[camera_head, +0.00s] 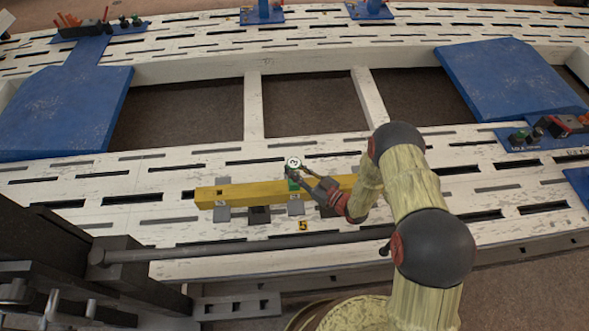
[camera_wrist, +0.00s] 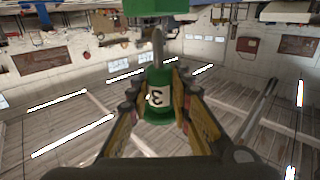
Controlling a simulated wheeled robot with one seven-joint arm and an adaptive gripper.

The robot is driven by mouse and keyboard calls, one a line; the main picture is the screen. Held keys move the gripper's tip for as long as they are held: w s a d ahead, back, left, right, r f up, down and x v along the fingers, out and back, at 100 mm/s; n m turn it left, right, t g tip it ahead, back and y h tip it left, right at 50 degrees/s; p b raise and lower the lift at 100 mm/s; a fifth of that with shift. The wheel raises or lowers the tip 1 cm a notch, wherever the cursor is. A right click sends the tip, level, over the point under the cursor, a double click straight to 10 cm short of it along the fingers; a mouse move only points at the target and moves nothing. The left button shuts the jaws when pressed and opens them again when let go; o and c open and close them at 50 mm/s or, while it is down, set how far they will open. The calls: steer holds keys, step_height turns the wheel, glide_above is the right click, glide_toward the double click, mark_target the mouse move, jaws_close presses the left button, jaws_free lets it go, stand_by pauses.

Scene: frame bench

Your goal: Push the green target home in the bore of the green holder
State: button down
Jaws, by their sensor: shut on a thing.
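The green target (camera_wrist: 158,113) shows in the wrist view as a green piece with a white label marked 3. My gripper (camera_wrist: 160,88) is shut on it, one finger on each side. A grey pin-like piece (camera_wrist: 158,45) rises from it toward a green block, the green holder (camera_wrist: 160,8), at the top edge. The target's green body is apart from the holder there; whether the pin is in the bore is hidden. In the head view the white label (camera_head: 293,162) sits above the green holder (camera_head: 293,184) on the yellow beam, with my gripper (camera_head: 298,172) beside it.
The yellow beam (camera_head: 245,193) lies along the white slotted bench (camera_head: 120,178), with grey blocks under it and a yellow 5 tag (camera_head: 303,226) in front. Blue plates (camera_head: 65,108) with fixtures stand farther off. A dark rod (camera_head: 240,247) runs across the front.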

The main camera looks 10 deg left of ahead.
steer(key=shift+f+b, duration=0.65)
steer(key=shift+f, duration=0.05)
stand_by(0.4)
steer(key=shift+s+f+b, duration=0.2)
steer(key=shift+f+b, duration=0.45)
steer(key=shift+f, duration=0.4)
steer(key=shift+f+b, duration=1.1)
steer(key=shift+f, duration=0.25)
steer(key=c, duration=1.7)
jaws_free()
steer(key=shift+o, duration=0.8)
steer(key=shift+r, duration=0.1)
steer(key=shift+d, duration=0.1)
steer(key=v, duration=1.1)
steer(key=shift+d+r, duration=0.25)
steer(key=shift+d, duration=0.1)
steer(key=shift+s, duration=0.1)
